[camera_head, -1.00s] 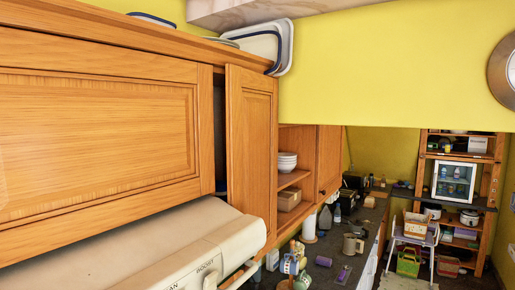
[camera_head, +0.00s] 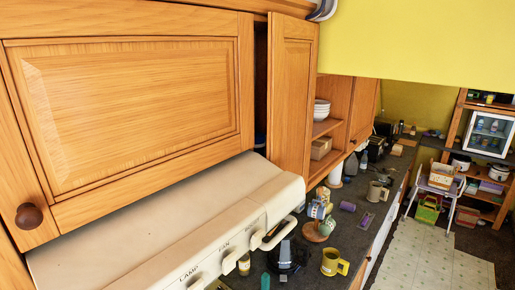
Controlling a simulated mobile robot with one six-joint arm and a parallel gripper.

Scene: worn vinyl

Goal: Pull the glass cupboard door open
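A wide wooden cupboard door (camera_head: 140,110) fills the upper left. It looks shut and has a dark round knob (camera_head: 29,216) at its lower left corner. To its right a narrow wooden door (camera_head: 292,95) stands ajar, with a dark gap on its left side. No glass pane shows in these wooden doors. A small white-framed cabinet (camera_head: 490,133) with a glass-looking front stands on the far right shelving; it looks shut. I cannot tell which one the task names. My gripper is not in view.
A cream cooker hood (camera_head: 190,230) juts out below the wide door. Bowls (camera_head: 322,110) and a box (camera_head: 320,148) sit in an open cupboard section. The dark worktop (camera_head: 345,222) holds several mugs, including a yellow one (camera_head: 334,262).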

